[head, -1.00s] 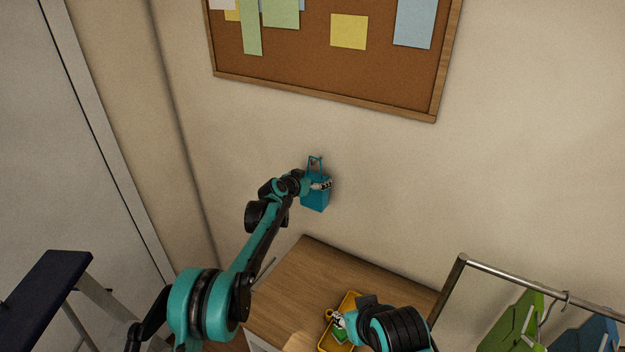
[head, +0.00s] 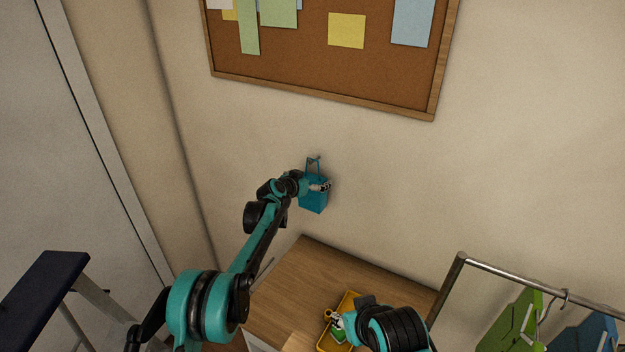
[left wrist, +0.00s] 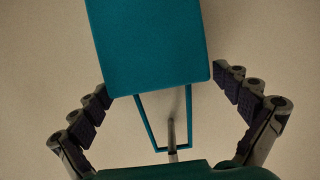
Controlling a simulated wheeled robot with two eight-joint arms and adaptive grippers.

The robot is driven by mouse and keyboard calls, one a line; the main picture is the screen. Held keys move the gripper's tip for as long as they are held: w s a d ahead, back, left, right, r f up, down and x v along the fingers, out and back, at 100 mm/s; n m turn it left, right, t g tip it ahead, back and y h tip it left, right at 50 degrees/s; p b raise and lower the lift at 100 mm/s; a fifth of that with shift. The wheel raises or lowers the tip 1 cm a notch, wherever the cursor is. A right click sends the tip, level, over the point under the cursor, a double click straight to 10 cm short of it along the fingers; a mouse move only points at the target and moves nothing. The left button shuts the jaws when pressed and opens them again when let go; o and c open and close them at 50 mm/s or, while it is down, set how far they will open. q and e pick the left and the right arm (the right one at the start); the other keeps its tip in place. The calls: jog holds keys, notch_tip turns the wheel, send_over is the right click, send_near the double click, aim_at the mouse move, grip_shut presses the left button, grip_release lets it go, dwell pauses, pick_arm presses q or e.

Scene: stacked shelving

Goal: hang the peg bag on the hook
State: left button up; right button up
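The teal peg bag (head: 314,201) is against the wall below the cork board, with its handle loop upward. In the left wrist view the bag (left wrist: 150,45) fills the top middle. The grey hook (left wrist: 172,135) shows inside the handle loop and crosses the loop's end bar; in the head view the hook (head: 316,158) is at the top of the handle. My left gripper (head: 322,187) is at the bag's upper part. Its fingers (left wrist: 160,85) stand apart on either side of the bag, with no clear grip visible. My right gripper (head: 335,318) is low, over a yellow tray; its finger opening is unclear.
The yellow tray (head: 350,305) with small green items sits on a wooden top (head: 310,270). A metal rail (head: 530,284) with green and blue hanging things stands at the lower right. A dark step stool (head: 45,290) is at the left. The wall around the bag is clear.

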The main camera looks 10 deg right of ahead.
pick_arm(q)
jog(key=v, duration=1.2)
jog(key=s+a+f+n+g+y+b, duration=0.1)
jog(key=s+a+f+n+y+b, duration=0.25)
jog(key=s+a+b, duration=0.95)
jog(key=s+a+f+n+y+b, duration=0.1)
jog(key=s+a+f+y, duration=0.1)
jog(key=s+a+f, duration=0.4)
jog(key=s+a+f+n+g+y+b, duration=0.1)
jog(key=s+a+f, duration=0.5)
jog(key=s, duration=0.8)
jog(key=s+a+f+n+y+b, duration=0.3)
jog(key=s+a+f, duration=0.3)
jog(key=s, duration=0.4)
jog(key=shift+a+f+g, duration=0.3)
jog(key=shift+a+g, duration=0.1)
jog(key=shift+a, duration=0.15)
jog(key=shift+s, duration=0.15)
